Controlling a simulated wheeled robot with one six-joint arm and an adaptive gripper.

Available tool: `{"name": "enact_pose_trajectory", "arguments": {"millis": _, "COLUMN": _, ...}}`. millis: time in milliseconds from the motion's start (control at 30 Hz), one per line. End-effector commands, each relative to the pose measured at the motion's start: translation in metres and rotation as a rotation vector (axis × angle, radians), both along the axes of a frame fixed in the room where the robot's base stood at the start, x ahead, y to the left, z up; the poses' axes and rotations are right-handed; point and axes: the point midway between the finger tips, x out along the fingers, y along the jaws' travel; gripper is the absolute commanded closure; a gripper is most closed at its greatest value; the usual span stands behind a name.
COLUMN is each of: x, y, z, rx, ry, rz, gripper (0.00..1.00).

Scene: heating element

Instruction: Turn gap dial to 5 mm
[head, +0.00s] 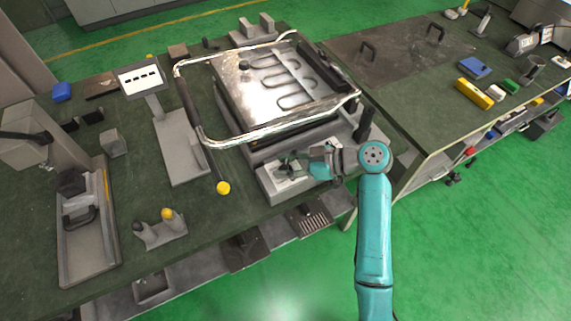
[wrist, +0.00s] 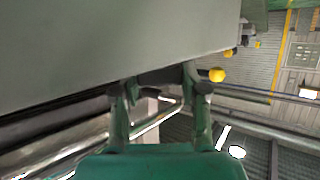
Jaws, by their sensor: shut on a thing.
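A grey box (head: 266,185) with a pale scale plate (head: 282,184) on its top stands at the front of the press. My gripper (head: 293,162) is over this plate, with my turquoise arm reaching in from the right. In the wrist view my gripper (wrist: 158,92) has its two fingers closed around a dark part (wrist: 157,77) against a grey face, which appears to be the gap dial. The fingers hide most of the dial in the head view. Its pointer and the scale marks cannot be read.
The press plate (head: 265,80) with a looped heating element lies behind the box, inside a chrome tube frame (head: 222,143). A small display (head: 140,78) is farther left. Green floor is open to the right.

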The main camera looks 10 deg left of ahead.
Motion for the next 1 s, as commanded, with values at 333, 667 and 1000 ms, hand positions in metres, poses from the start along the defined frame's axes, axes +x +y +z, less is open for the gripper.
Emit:
{"name": "enact_pose_trajectory", "arguments": {"millis": 333, "x": 0.0002, "y": -0.0005, "z": -0.002, "rx": -0.003, "ry": 0.003, "rz": 0.097, "gripper": 0.92}}
{"name": "enact_pose_trajectory", "arguments": {"millis": 667, "x": -0.0002, "y": -0.0003, "z": -0.0024, "rx": -0.004, "ry": 0.004, "rz": 0.107, "gripper": 0.92}}
{"name": "enact_pose_trajectory", "arguments": {"millis": 1000, "x": -0.0002, "y": -0.0001, "z": -0.0017, "rx": -0.003, "ry": 0.003, "rz": 0.106, "gripper": 0.31}}
